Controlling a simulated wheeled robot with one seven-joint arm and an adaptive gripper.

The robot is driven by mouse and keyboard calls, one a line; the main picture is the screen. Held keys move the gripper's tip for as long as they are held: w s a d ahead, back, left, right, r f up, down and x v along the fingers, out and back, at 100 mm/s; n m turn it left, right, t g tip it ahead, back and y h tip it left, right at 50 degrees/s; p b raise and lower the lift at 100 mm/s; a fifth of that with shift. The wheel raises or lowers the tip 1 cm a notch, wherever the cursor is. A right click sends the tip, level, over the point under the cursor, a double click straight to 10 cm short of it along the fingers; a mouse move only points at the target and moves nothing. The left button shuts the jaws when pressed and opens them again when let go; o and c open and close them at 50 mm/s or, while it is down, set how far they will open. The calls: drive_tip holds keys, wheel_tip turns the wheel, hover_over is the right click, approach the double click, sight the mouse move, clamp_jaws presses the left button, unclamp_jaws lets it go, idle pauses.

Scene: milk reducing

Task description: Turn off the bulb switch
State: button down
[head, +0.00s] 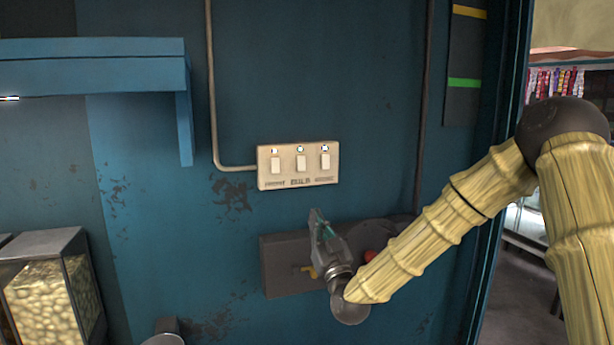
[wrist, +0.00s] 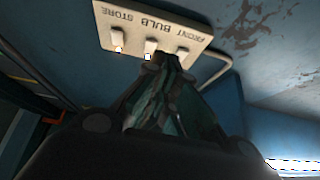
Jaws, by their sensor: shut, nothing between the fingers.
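A cream switch panel (head: 297,181) with three white rocker switches is on the blue wall. The middle one, above the BULB label, is the bulb switch (head: 300,163). Small indicator lights sit above the switches. My gripper (head: 316,214) is shut and empty, below the panel in the head view, fingers pointing up. In the wrist view the panel appears upside down, with the bulb switch (wrist: 151,46) in the middle. The fingertips (wrist: 172,62) there overlap the panel near the FRONT switch, partly hiding it. I cannot tell a contact.
A dark grey box (head: 285,265) with a yellow part and a red part is on the wall behind my gripper. A conduit (head: 213,100) runs to the panel's left side. A blue shelf (head: 95,75) is at upper left, a glass container (head: 50,295) at lower left.

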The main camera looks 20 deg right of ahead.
drive_tip(key=shift+t+h, duration=0.4)
drive_tip(key=shift+t, duration=0.3)
drive_tip(key=r, duration=0.1)
drive_tip(key=d+r, duration=0.1)
drive_tip(key=r, duration=0.3)
drive_tip(key=shift+s+d+r, duration=0.1)
drive_tip(key=shift+s+d, duration=0.05)
drive_tip(key=shift+d, duration=0.1)
drive_tip(key=p, duration=0.6)
approach(302, 158)
wheel_tip(302, 158, up, 4)
drive_tip(key=shift+w+a+f+p, duration=0.1)
drive_tip(key=shift+w+f+p, duration=0.1)
drive_tip(key=shift+w+p, duration=0.5)
drive_tip(key=shift+w+f+p, duration=0.25)
drive_tip(key=shift+w, duration=0.85)
drive_tip(key=shift+w+f+b, duration=0.1)
drive_tip(key=shift+f+b, duration=0.15)
drive_tip(key=shift+b, duration=0.35)
